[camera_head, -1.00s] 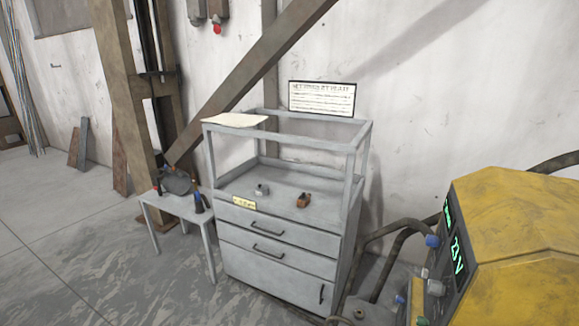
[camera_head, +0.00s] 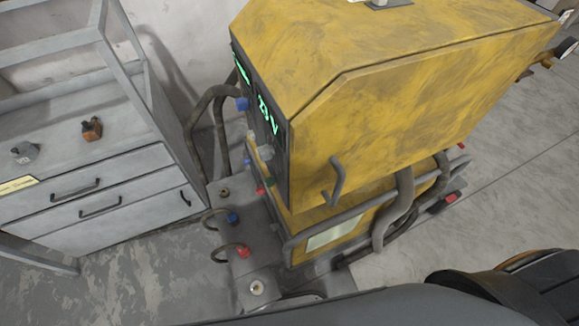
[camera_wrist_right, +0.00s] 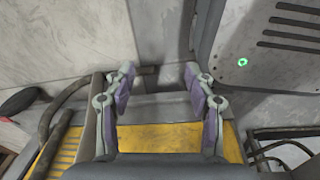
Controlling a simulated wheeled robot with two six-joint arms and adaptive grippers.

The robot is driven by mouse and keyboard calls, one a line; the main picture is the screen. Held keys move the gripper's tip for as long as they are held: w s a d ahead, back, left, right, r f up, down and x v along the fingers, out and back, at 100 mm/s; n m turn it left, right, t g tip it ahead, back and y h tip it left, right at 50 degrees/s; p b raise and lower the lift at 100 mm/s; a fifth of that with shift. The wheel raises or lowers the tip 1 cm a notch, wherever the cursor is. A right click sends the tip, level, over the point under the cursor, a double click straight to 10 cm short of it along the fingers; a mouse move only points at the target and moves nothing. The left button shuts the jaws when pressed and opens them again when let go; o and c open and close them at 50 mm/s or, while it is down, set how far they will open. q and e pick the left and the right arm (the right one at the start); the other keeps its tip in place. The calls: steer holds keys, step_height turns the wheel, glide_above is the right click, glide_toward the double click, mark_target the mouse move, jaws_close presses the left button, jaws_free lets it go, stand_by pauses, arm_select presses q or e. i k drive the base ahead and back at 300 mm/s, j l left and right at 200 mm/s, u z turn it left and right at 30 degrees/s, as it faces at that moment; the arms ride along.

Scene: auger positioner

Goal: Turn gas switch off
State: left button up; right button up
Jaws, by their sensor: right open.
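The yellow machine (camera_head: 400,95) stands at the centre right of the head view, with green lit displays (camera_head: 268,117) on its dark front panel. Several small knobs or fittings are on and below that panel, among them a blue one (camera_head: 242,104), a pale one (camera_head: 264,152), a small red one (camera_head: 261,191) and a green one (camera_head: 271,181). I cannot tell which is the gas switch. In the right wrist view my right gripper (camera_wrist_right: 160,75) is open and empty, with a yellow surface (camera_wrist_right: 160,140) below its fingers. My left gripper is not in view.
A grey drawer cabinet (camera_head: 85,190) stands at the left. Thick hoses (camera_head: 200,115) run between it and the machine. Blue (camera_head: 232,218) and red (camera_head: 243,252) connectors sit low in front. In the wrist view a grey slotted panel (camera_wrist_right: 265,50) with a green light is at the right.

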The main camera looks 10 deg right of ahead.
mark_target(270, 181)
steer(key=j+z, duration=0.6)
steer(key=z, duration=0.15)
steer(key=j+z, duration=0.35)
steer(key=k+j, duration=0.1)
steer(key=j, duration=0.35)
steer(key=j+z, duration=0.1)
steer(key=j, duration=0.3)
steer(key=k+j+z, duration=0.1)
steer(key=j, duration=0.35)
steer(key=k+j, duration=0.2)
steer(key=j, duration=0.2)
steer(key=k+j+z, duration=0.1)
steer(key=j, duration=0.35)
steer(key=k+j, duration=0.1)
steer(key=j, duration=0.3)
steer(key=z, duration=0.05)
